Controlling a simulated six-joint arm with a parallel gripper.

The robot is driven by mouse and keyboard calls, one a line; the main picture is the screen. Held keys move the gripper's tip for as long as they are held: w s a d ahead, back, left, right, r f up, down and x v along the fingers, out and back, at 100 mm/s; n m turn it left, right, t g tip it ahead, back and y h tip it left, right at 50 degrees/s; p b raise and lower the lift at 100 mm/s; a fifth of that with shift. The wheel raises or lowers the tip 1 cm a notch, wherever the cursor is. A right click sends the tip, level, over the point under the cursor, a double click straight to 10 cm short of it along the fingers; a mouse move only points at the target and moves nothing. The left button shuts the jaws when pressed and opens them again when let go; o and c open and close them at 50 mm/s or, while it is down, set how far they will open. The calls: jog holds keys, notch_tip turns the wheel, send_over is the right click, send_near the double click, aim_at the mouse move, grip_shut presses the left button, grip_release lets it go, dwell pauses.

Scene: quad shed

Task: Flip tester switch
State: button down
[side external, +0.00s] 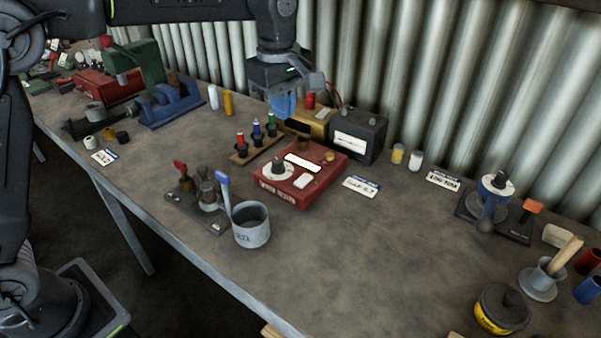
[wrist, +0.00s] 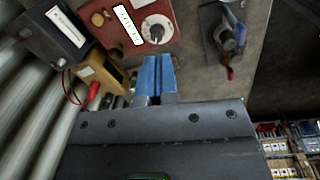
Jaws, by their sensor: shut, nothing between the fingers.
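The red tester box (side external: 312,186) sits on the bench in the middle of the side view. Its top carries a white dial with a dark knob (side external: 278,166), a white label strip (side external: 303,162), a small pale block (side external: 303,181) and a yellow button or lamp (side external: 329,156). I cannot tell for sure which part is the switch. The tester (wrist: 165,44) also shows at the top of the wrist view, partly cut off. My gripper (side external: 285,106) hangs above and behind the tester, apart from it. Its blue fingers (wrist: 157,78) are shut and empty.
A black battery-like box (side external: 359,137) and a yellow box (side external: 312,122) stand behind the tester. A rack with coloured screwdriver-like tools (side external: 242,156) is left of it. A grey cup (side external: 251,231) and a lever fixture (side external: 203,200) stand in front.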

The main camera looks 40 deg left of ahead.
aim_at(300, 182)
jog(key=w+d+f+n, duration=0.2)
jog(key=shift+w+f+g, duration=0.25)
jog(key=shift+w+g, duration=0.05)
jog(key=shift+w, duration=0.1)
notch_tip(300, 182, down, 14)
jog(key=shift+f, duration=0.1)
dwell(0.5)
jog(key=shift+s+a+f, duration=0.1)
jog(key=shift+s+f, duration=0.05)
jog(key=shift+f, duration=0.05)
dwell(0.3)
